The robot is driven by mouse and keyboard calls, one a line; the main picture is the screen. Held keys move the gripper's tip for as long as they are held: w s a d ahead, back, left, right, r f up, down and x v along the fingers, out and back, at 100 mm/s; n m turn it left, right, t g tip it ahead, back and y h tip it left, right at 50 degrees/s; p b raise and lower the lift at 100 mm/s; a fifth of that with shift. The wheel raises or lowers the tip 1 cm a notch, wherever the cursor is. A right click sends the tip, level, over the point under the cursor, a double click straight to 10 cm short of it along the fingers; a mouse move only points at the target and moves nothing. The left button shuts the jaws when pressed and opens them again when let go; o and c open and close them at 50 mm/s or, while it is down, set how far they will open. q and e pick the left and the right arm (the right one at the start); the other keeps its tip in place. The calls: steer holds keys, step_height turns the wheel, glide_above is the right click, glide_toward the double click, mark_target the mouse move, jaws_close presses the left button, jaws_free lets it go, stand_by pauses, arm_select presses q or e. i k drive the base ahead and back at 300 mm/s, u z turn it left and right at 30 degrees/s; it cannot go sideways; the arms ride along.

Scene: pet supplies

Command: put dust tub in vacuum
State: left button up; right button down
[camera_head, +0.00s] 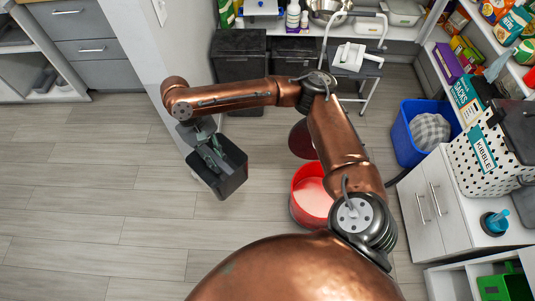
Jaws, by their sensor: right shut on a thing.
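A dark grey open-topped tub (232,177), which looks like the dust tub, hangs slightly tilted above the floor left of centre. My right gripper (212,155) reaches down to it and is shut on it; the fingertips are partly hidden at the tub's opening. A white appliance (350,56) on a small stool at the back may be the vacuum, but it is too small to be sure. My left gripper is not in view.
A red bucket (308,205) and a dark red object (300,140) stand by my right arm. Black bins (238,60) line the back. A blue basket (412,160) and white cabinet (426,218) stand at right. The wooden floor (90,200) at left is clear.

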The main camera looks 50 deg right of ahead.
mark_target(317, 200)
steer(key=z, duration=2.25)
steer(key=k, duration=0.6)
steer(key=u, duration=1.1)
